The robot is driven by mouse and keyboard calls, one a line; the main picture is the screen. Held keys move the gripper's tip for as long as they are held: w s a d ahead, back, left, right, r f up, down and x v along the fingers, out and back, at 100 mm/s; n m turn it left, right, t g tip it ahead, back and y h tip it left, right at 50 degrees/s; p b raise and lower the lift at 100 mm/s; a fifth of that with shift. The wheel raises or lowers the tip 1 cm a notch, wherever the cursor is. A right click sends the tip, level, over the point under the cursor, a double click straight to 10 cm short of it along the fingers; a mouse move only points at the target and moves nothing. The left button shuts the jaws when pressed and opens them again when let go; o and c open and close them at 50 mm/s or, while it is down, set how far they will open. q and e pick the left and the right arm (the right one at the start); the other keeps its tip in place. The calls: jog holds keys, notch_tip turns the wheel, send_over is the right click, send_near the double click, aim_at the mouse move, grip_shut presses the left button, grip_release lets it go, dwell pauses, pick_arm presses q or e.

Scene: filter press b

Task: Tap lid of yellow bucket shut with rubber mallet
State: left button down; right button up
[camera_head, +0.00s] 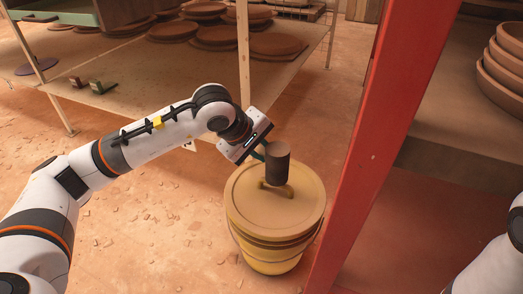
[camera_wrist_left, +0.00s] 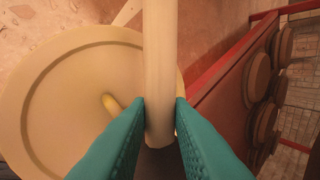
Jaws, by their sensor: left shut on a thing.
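The yellow bucket (camera_head: 270,262) stands on the floor beside a red post. Its round lid (camera_head: 250,205), with a small raised handle (camera_head: 275,189), lies over its top; I cannot tell whether it is fully seated. My left gripper (camera_head: 257,152) is above the lid's far side, shut on the pale handle of the mallet (camera_wrist_left: 160,60). The mallet's dark cylindrical head (camera_head: 277,163) is upright over the lid's handle; I cannot tell if they touch. In the left wrist view the teal fingers (camera_wrist_left: 161,110) clasp the handle, with the lid (camera_wrist_left: 70,95) behind. My right gripper is out of view.
The red post (camera_head: 385,130) rises close to the bucket's right. A low wooden shelf (camera_head: 120,85) with brown discs (camera_head: 205,10) stands behind. Stacked brown dishes (camera_head: 505,65) sit on a right-hand shelf. The floor left of the bucket is open, with small scattered chips.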

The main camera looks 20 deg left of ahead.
pick_arm(q)
jog(key=shift+r, duration=0.15)
jog(key=shift+r+p, duration=2.55)
jog(key=shift+r, duration=0.95)
jog(key=shift+r+p, duration=0.3)
jog(key=shift+r, duration=0.15)
